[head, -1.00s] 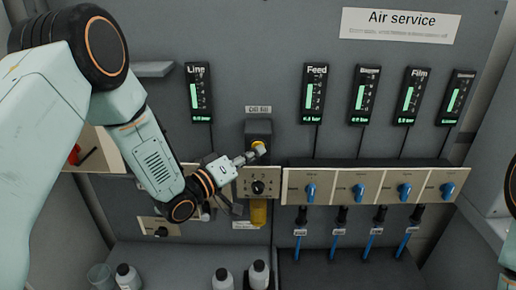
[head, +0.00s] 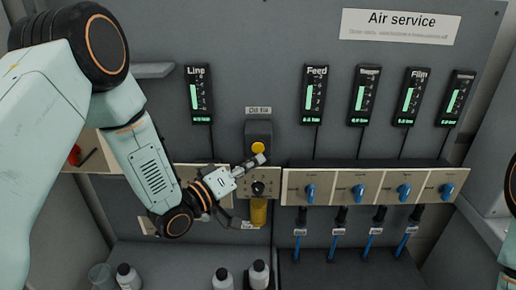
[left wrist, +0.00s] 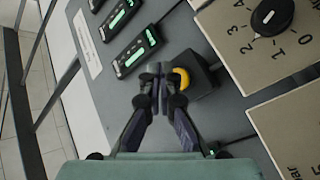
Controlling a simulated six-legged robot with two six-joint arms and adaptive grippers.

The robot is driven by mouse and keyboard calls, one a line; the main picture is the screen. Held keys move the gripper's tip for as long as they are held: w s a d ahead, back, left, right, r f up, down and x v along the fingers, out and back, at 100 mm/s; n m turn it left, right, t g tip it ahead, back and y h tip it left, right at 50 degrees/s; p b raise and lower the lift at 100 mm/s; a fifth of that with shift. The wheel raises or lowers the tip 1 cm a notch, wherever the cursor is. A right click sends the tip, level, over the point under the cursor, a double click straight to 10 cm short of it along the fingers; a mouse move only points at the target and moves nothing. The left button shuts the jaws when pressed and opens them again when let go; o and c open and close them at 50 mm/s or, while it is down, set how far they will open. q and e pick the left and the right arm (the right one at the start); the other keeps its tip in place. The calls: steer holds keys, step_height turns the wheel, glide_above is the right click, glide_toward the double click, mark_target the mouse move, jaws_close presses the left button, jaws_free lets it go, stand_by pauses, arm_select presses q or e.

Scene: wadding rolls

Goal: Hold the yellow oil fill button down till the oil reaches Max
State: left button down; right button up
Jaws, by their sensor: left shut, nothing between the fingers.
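The yellow oil fill button (head: 258,148) sits on a dark housing under the "Oil fill" label (head: 258,110). It also shows in the left wrist view (left wrist: 181,77), just right of the fingertips. My left gripper (head: 262,159) is shut and empty, its tips just below the button in the head view and apart from it as far as I can tell. The yellow oil bowl (head: 258,212) hangs below the black dial (head: 258,188). Its Max mark and oil level are too small to read. My right gripper is out of view.
Several blue-handled knobs (head: 310,192) sit on pale plates to the right, with blue hoses below. Gauges, including Line (head: 199,95) and Feed (head: 317,95), line the panel above. White bottles (head: 259,274) and a clear beaker (head: 100,276) stand on the bottom shelf.

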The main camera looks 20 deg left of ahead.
arm_select(q)
steer(key=s, duration=0.1)
steer(key=s+d, duration=0.1)
steer(key=s, duration=0.1)
steer(key=shift+s, duration=0.1)
stand_by(0.3)
steer(key=s+a+f+m+g+y+b, duration=0.1)
steer(key=s+a+f+g+y+b, duration=0.25)
steer(key=f, duration=0.75)
steer(key=s+f+m+g+y, duration=0.1)
steer(key=s+f+g+y, duration=0.25)
steer(key=s+f, duration=0.55)
steer(key=s+a+f+m+g+y+b, duration=0.1)
steer(key=s+f+g+b, duration=0.8)
steer(key=s+f, duration=1.4)
steer(key=a+f+y+b, duration=0.1)
steer(key=b, duration=0.2)
steer(key=shift+s+a, duration=0.25)
steer(key=shift+a, duration=0.15)
